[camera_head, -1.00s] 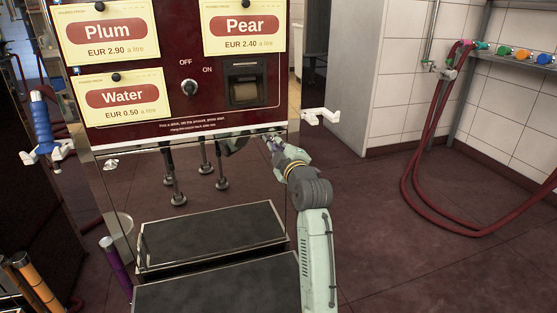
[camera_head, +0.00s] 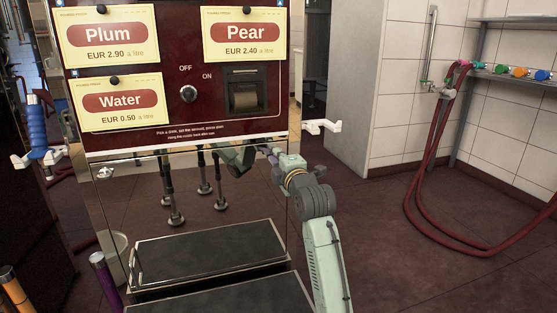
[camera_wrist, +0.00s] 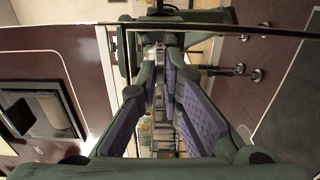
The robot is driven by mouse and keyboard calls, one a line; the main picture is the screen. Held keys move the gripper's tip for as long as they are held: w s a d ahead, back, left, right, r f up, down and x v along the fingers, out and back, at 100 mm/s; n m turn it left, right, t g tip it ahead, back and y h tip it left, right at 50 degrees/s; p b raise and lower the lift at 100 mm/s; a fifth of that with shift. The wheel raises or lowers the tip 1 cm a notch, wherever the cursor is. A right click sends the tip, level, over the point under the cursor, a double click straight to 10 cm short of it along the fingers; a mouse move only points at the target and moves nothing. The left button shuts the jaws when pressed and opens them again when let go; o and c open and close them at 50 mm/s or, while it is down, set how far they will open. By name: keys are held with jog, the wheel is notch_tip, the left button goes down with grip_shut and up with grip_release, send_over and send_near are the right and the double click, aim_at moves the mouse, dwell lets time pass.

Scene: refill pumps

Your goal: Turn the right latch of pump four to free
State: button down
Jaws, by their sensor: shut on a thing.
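My gripper (camera_wrist: 158,48) reaches from the right to just under the front panel's lower edge. In the wrist view its purple-padded fingers close in around a dark green part (camera_wrist: 195,19) that lies across their tips. The same dark green part (camera_head: 237,156) shows under the panel in the head view, partly hidden by the panel edge. I take it for the latch but cannot read its position or a pump number. The dispenser (camera_head: 180,141) carries Plum, Pear and Water signs.
Below are dark steps (camera_head: 210,254). A white bracket (camera_head: 322,126) sticks out at the panel's right. A red hose (camera_head: 412,205) hangs by the wall; the floor between is clear.

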jog(key=c, duration=1.7)
grip_release()
jog(key=v, duration=1.2)
jog(key=shift+a, duration=0.1)
